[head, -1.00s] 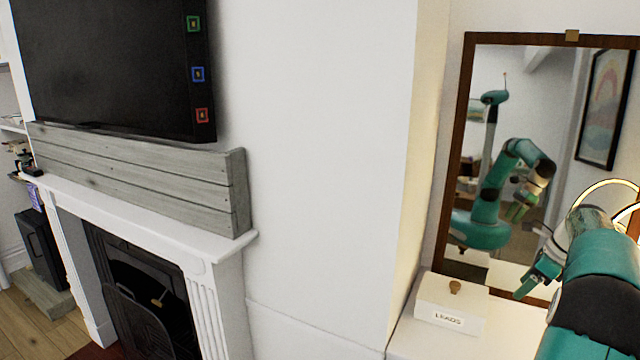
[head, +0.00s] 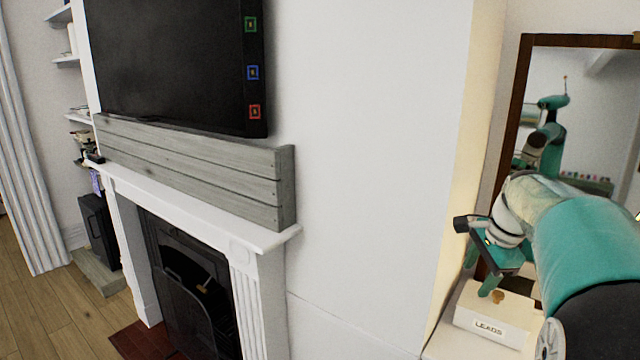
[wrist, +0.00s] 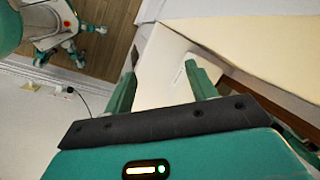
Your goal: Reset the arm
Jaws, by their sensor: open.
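My gripper (head: 480,272) is at the right of the head view, at the end of my teal arm, beside the white box labelled LEADS (head: 490,320). In the wrist view my gripper (wrist: 160,88) shows two green fingers spread apart with nothing between them. The box has a brown knob on its lid and stands on a pale surface in front of the mirror. My forearm hides part of the mirror.
A wood-framed mirror (head: 512,130) leans at the right and reflects my arm. A white fireplace (head: 262,300) with a grey plank shelf front (head: 200,165) stands at the left, under a black screen (head: 170,60). Wooden floor (head: 40,310) lies open at the lower left.

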